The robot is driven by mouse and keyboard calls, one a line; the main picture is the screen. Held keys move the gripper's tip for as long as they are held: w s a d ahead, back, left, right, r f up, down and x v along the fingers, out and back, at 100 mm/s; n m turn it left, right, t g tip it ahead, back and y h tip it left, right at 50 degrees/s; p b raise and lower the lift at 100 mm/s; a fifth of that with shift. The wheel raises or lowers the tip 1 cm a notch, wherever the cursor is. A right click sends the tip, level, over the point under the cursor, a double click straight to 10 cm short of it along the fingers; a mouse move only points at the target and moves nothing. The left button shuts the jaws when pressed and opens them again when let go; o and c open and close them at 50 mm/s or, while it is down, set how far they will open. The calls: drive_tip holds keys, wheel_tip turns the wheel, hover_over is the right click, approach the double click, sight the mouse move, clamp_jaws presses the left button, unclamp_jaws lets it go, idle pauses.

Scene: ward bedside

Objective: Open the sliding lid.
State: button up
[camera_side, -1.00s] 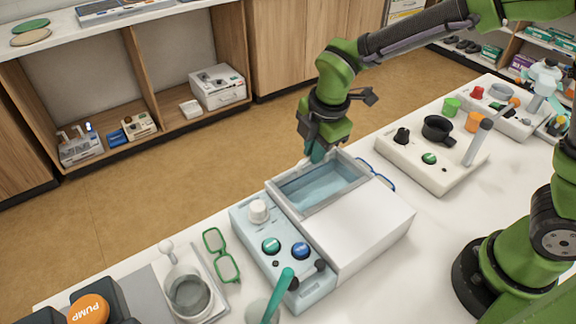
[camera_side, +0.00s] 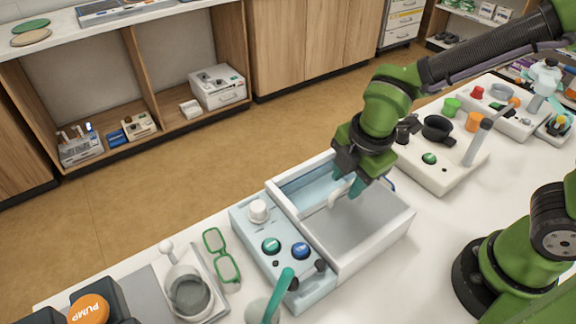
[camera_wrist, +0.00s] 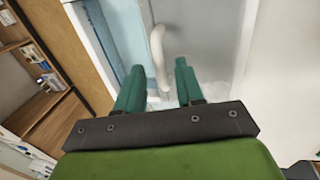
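The box (camera_side: 376,256) is white, with a rim around its top. A grey panel (camera_side: 352,228) fills most of the top, with a narrow pale-blue strip (camera_side: 300,183) along the back left; I cannot tell whether the panel is the lid or the inside floor. A curved white handle (camera_side: 338,193) stands near the border between them. My gripper (camera_side: 355,187) is low over the box at the handle. In the wrist view the handle (camera_wrist: 157,55) lies between the two green fingers (camera_wrist: 158,80), which are apart, with gaps visible beside it.
A pale-blue control unit (camera_side: 262,250) with knobs and buttons adjoins the box on the left. Green glasses (camera_side: 222,254) lie farther left. A white panel with a black ring (camera_side: 438,130) stands behind right, near my arm. White table shows in front of the box.

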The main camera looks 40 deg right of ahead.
sight(356, 210)
drive_tip(key=s+r, duration=0.3)
drive_tip(key=r, duration=1.3)
drive_tip(key=shift+s+r, duration=0.2)
drive_tip(key=shift+r, duration=0.1)
drive_tip(key=d+f+m+t+y, duration=0.1)
drive_tip(key=d+f+m+t, duration=0.1)
drive_tip(key=d+m, duration=0.4)
drive_tip(key=s+d+f+m+t+y, duration=0.1)
drive_tip(key=d+m, duration=0.5)
drive_tip(key=m, duration=1)
drive_tip(key=shift+s+f+t, duration=0.3)
drive_tip(key=shift+f+t, duration=0.3)
drive_tip(key=shift+t, duration=0.4)
drive_tip(key=shift+o, duration=0.2)
drive_tip(key=shift+a, duration=0.1)
